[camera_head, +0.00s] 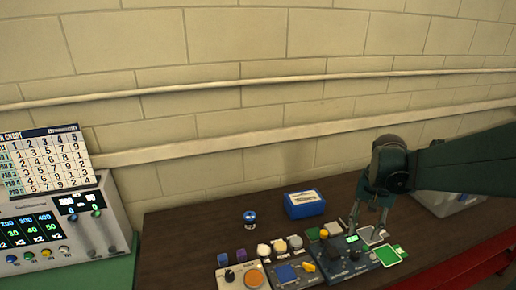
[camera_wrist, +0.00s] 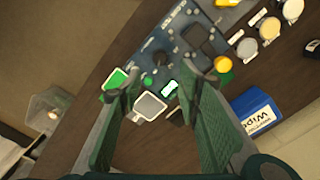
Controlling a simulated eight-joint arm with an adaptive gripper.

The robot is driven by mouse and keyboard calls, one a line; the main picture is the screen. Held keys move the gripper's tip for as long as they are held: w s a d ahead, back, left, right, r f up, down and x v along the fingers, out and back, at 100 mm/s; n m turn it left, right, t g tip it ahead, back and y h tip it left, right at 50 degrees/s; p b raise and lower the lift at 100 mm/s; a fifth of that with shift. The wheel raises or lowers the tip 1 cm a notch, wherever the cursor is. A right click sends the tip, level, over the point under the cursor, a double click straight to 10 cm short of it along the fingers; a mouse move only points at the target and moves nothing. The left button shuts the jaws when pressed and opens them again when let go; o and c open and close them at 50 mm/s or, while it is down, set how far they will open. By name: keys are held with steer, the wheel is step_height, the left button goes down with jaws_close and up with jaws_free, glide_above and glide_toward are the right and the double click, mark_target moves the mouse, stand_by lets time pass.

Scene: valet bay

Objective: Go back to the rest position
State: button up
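My gripper (camera_head: 366,226) hangs over the right part of the dark wooden table, just above a dark control panel (camera_head: 345,268) and its coloured pads. In the wrist view my gripper (camera_wrist: 171,88) has its two fingers spread well apart. Nothing is held between them. Below and between the fingertips lie a grey square pad (camera_wrist: 150,106) and a small lit green display (camera_wrist: 170,88). A green pad (camera_wrist: 115,80) is partly hidden by the left finger. Whether the fingertips touch anything is hard to tell.
A blue wipes box (camera_head: 305,205) stands behind the panels, with a blue-and-white jar (camera_head: 249,217) to its left. Several round knobs (camera_head: 279,246) sit nearby. A grey console with a chart (camera_head: 62,225) stands at left. The brick wall (camera_head: 240,50) carries two pipes.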

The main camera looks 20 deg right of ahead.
steer(key=shift+a, duration=0.1)
steer(key=s+a+r+n+t, duration=0.1)
steer(key=a+r+n+t, duration=0.1)
steer(key=a, duration=0.8)
steer(key=s+a+r+n+t, duration=0.1)
steer(key=a+n, duration=0.3)
steer(key=a, duration=0.6)
steer(key=s+a+r+n+t+b, duration=0.1)
steer(key=a+r+n+t, duration=0.2)
steer(key=a, duration=0.7)
steer(key=shift+r+n+t, duration=0.3)
steer(key=shift+n+t, duration=0.1)
steer(key=shift+t, duration=0.2)
